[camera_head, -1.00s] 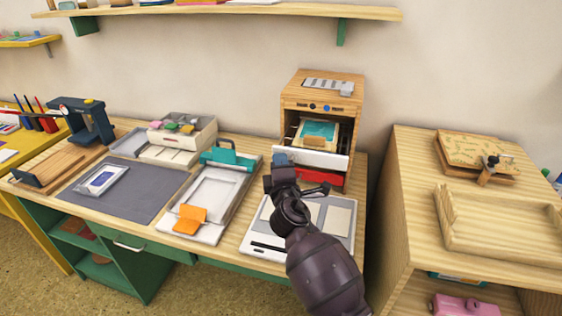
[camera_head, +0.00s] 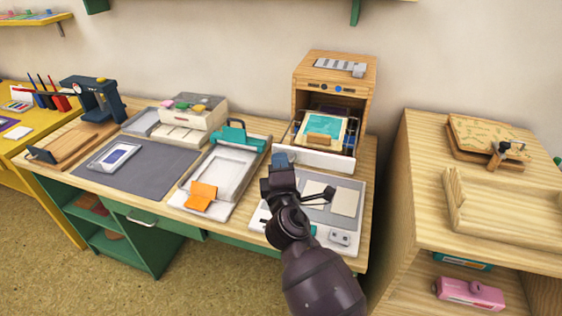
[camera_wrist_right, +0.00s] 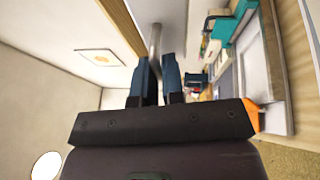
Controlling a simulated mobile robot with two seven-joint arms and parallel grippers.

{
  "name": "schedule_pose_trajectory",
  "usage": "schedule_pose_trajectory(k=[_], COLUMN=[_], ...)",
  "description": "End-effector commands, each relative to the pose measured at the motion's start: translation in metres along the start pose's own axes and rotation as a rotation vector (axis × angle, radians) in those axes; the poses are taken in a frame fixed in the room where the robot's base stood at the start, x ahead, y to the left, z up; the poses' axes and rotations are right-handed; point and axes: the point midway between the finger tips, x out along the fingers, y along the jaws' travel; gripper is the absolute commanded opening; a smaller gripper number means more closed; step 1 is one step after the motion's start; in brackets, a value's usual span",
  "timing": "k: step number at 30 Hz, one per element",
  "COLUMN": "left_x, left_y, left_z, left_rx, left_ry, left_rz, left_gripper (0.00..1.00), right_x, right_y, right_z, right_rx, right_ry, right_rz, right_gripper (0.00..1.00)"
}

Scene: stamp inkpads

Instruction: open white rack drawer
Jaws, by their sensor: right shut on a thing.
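The white rack drawer (camera_head: 330,160) sticks out of the wooden rack (camera_head: 335,71) on the desk. Inside it lie a teal-and-cream card and a wooden block (camera_head: 320,139), with wire rails at the sides. My right gripper (camera_head: 283,161) is at the left end of the white front. In the right wrist view its blue fingers (camera_wrist_right: 157,80) are closed on a grey metal bar, the drawer's handle (camera_wrist_right: 155,42). My left gripper is out of view.
Below my right arm lies a white tray with pale pads (camera_head: 346,201). Left of it stand a white tray with a teal clamp (camera_head: 236,137) and an orange piece (camera_head: 201,196). A wooden cabinet (camera_head: 425,170) stands close on the right.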

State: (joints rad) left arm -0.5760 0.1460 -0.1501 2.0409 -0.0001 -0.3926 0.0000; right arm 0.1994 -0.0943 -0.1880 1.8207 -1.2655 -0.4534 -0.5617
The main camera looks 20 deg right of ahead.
Motion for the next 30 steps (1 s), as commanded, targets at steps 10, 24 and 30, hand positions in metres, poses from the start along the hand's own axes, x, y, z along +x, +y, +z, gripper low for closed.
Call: schedule_pose_trajectory(k=[10, 24, 30], left_x=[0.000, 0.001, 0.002], left_y=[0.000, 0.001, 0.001], left_z=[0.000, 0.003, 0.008], left_rx=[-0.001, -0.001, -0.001], left_ry=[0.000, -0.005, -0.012], left_rz=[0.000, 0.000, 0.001], left_gripper=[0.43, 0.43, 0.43], right_x=[0.000, -0.023, -0.058], right_y=[0.001, -0.002, -0.002], right_z=[0.000, 0.000, 0.000], right_rx=[0.002, 0.002, 0.002], right_ry=[0.001, 0.000, -0.001], right_rz=[0.002, -0.002, -0.003], right_gripper=[0.33, 0.33, 0.33])
